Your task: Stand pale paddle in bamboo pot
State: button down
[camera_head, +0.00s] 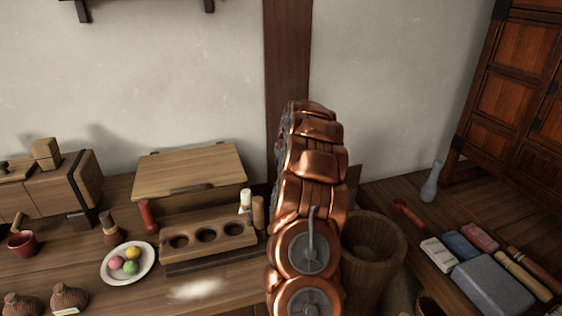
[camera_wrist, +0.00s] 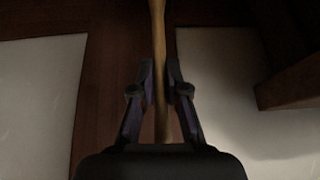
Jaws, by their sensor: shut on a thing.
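In the wrist view my gripper (camera_wrist: 161,72) is shut on a long, slim wooden handle (camera_wrist: 158,35), which I take to be the pale paddle. The handle passes between both fingers, and its far end runs out of the top of the frame. In the head view my copper arm rises in the middle and hides the gripper and the paddle. I cannot pick out the bamboo pot for sure. A round wooden tub (camera_head: 374,254) stands right of my arm, and part of a small round vessel (camera_head: 428,303) shows at the bottom edge.
A long wooden block with round holes (camera_head: 208,236) and a plate with coloured balls (camera_head: 128,264) lie left of my arm. A grey case (camera_head: 492,285) and a pale blue bottle (camera_head: 431,182) are at right, near a cabinet (camera_head: 515,85).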

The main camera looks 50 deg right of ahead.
jog(key=shift+f+b, duration=0.65)
jog(key=shift+f, duration=1.95)
jog(key=c, duration=1.1)
grip_release()
jog(key=v, duration=1.2)
